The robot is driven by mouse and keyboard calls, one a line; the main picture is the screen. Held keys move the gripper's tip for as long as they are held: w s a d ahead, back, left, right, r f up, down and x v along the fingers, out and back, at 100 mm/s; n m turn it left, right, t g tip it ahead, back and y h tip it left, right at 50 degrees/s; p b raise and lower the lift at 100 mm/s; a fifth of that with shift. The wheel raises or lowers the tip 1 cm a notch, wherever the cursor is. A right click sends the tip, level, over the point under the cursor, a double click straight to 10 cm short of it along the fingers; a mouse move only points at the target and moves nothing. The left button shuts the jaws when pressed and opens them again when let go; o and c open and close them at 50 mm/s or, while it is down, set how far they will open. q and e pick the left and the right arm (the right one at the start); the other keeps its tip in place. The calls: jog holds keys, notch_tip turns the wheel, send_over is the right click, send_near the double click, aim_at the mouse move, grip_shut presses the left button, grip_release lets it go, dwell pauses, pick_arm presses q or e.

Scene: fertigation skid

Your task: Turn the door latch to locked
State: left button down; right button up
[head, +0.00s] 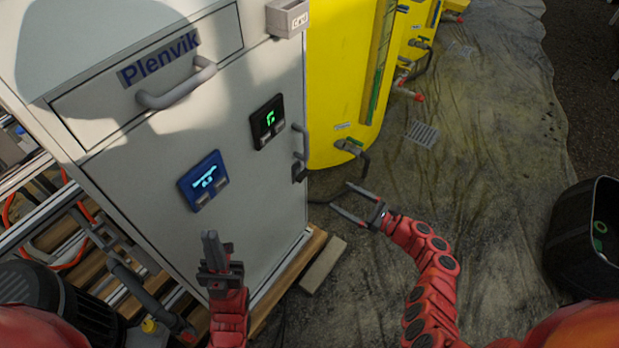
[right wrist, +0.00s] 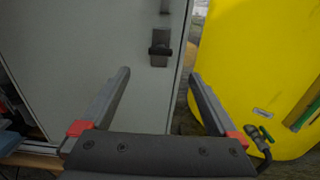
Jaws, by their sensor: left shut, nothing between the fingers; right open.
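The door latch (head: 299,172) is a small dark piece at the right edge of the pale grey cabinet door (head: 235,215), below a grey door handle (head: 301,142). In the right wrist view the latch (right wrist: 161,42) is a dark plate with a darker knob that looks crosswise. My right gripper (head: 341,196) is open and empty, to the right of the latch and apart from it. In the right wrist view the latch lies ahead, between the open fingers (right wrist: 160,73). My left gripper (head: 212,245) is shut and empty in front of the cabinet's lower part.
A blue display (head: 203,181) and a black display (head: 267,121) sit on the cabinet. A yellow tank (head: 340,75) with a valve (head: 350,146) stands just right of it. A black bin (head: 580,230) is at the far right. The floor between is mostly clear.

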aim_at(305, 176)
jog(key=b+x, duration=0.3)
jog(key=x, duration=1)
jog(key=shift+f, duration=0.1)
jog(key=shift+d, duration=0.1)
jog(key=shift+c, duration=0.3)
jog(key=c, duration=1.3)
